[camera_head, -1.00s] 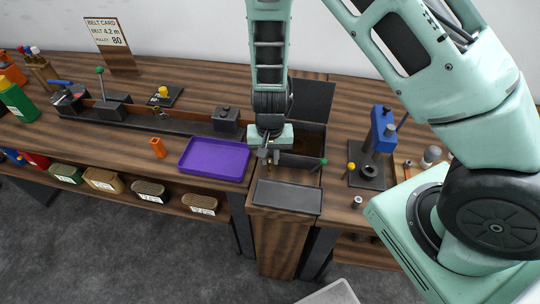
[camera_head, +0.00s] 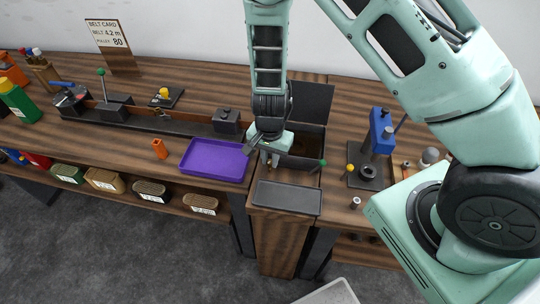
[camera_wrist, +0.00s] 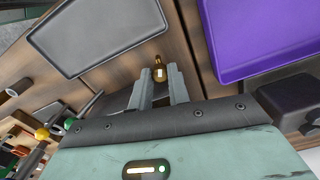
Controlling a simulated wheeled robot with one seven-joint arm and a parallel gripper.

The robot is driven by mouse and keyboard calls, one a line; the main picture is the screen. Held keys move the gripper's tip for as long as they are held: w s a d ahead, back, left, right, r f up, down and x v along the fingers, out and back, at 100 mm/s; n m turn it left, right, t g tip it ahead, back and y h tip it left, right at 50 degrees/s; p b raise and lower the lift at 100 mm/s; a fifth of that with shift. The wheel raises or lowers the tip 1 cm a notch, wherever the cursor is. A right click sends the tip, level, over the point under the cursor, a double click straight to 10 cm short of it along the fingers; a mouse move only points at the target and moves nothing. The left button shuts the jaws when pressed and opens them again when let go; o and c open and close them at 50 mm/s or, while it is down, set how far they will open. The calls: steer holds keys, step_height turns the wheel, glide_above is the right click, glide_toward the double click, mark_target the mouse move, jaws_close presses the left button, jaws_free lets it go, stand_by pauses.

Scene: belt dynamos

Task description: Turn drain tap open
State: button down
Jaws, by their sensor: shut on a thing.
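The drain tap (camera_wrist: 159,72) is a small brass piece with a pale spot, seen between my fingertips in the wrist view. My gripper (camera_wrist: 160,80) has its two grey fingers on either side of it, shut on it. In the head view my gripper (camera_head: 265,154) is at the left front of a dark open tank (camera_head: 303,162), and it mostly hides the tap there. How far the tap is turned cannot be told.
A dark grey tray (camera_head: 288,197) lies just in front of the tank. A purple tray (camera_head: 214,160) lies close on the left. A green-knobbed lever (camera_head: 322,163) stands at the right. A blue press (camera_head: 380,132) stands farther right.

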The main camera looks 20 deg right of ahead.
mark_target(270, 161)
steer(key=shift+m+p, duration=0.3)
steer(key=shift+m, duration=0.9)
steer(key=c, duration=1.3)
jaws_free()
steer(key=shift+c, duration=0.2)
steer(key=shift+r, duration=0.15)
step_height(270, 161, up, 17)
steer(key=p, duration=1.2)
steer(key=shift+p, duration=0.4)
steer(key=shift+r, duration=0.1)
